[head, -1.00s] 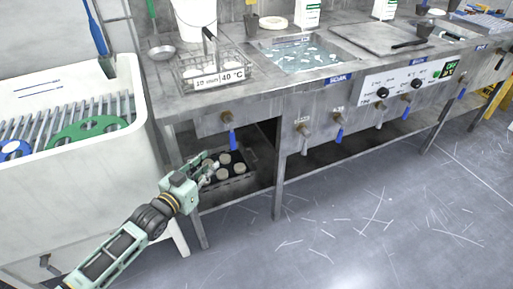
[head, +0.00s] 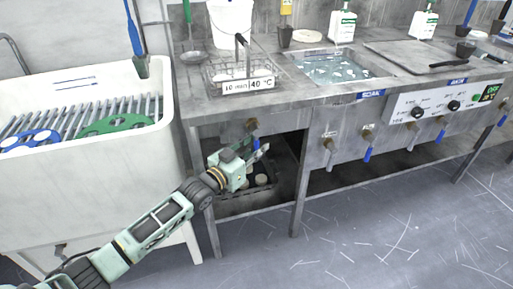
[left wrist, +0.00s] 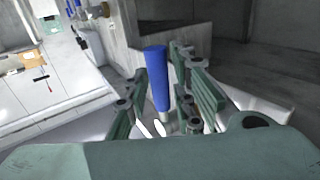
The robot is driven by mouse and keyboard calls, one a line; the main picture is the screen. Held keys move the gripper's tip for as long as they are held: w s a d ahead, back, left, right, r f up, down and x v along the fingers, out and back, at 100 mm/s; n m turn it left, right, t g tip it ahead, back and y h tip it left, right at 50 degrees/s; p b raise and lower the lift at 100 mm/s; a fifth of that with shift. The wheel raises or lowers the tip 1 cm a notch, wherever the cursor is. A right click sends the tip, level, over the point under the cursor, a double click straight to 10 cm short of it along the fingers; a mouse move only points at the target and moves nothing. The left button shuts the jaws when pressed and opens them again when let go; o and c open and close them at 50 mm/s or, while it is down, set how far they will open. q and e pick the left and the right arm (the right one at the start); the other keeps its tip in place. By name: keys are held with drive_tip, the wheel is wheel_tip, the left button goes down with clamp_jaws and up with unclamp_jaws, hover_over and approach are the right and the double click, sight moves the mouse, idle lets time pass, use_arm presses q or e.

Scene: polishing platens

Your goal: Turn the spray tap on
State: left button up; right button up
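A tap with a brass fitting (head: 251,125) sits on the bench front below the basket, and its blue lever is mostly hidden by my left gripper in the head view. My left gripper (head: 260,149) is at this lever. In the left wrist view the blue lever (left wrist: 157,75) stands between the two green fingers of the gripper (left wrist: 165,95). The fingers are apart, with a gap visible on the lever's right side. I cannot read a label on this tap. My right gripper is not in view.
More taps with blue levers (head: 367,154) line the bench front to the right, beside a control panel (head: 440,104). A wire basket (head: 223,78) stands above the tap. A white sink (head: 160,140) is close on the left. A dark crate (head: 232,208) sits on the lower shelf.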

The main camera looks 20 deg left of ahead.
use_arm(q)
drive_tip(key=shift+c, duration=0.5)
clamp_jaws()
